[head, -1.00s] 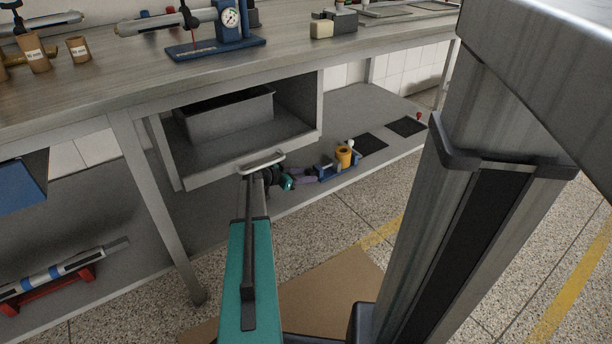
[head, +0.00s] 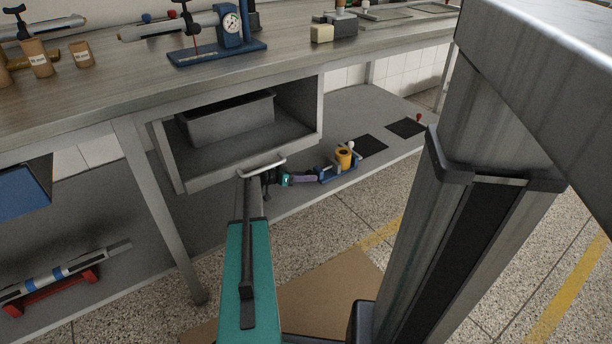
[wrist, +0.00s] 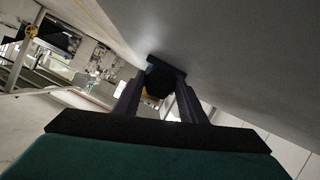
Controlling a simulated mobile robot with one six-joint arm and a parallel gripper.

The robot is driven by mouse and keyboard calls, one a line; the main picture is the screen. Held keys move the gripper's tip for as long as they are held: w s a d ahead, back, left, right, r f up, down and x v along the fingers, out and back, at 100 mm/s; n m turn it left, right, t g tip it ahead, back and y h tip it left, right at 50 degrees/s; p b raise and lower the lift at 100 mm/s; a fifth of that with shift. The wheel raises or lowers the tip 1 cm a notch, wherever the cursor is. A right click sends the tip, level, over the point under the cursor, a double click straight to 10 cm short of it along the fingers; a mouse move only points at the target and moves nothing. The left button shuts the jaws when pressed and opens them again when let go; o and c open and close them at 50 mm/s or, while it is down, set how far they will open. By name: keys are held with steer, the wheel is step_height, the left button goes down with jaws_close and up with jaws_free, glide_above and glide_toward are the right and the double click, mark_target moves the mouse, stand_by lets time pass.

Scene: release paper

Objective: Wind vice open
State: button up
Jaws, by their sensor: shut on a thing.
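The small blue vice (head: 340,172) stands on the lower shelf in the head view. A yellow cylinder (head: 344,155) sits upright in it, and a white ball (head: 350,144) shows just behind. My gripper (head: 314,179) reaches in from the left at the vice's near-left end. In the wrist view its two purple fingers (wrist: 160,78) are shut on a dark knob (wrist: 158,84) at the vice's end, part of the blue vice body showing above it. A bit of yellow shows behind the knob. The knob is hidden by my fingers in the head view.
An open compartment with a grey bin (head: 228,116) hangs just above my arm. A table leg (head: 160,210) stands left of my arm. The bench top (head: 110,95) holds a dial gauge stand (head: 228,38).

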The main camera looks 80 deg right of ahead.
steer(key=shift+w+d+n+g+y+p, duration=0.1)
steer(key=shift+n+g+y+p, duration=0.3)
steer(key=shift+n, duration=0.4)
steer(key=o, duration=1)
steer(key=shift+f, duration=0.1)
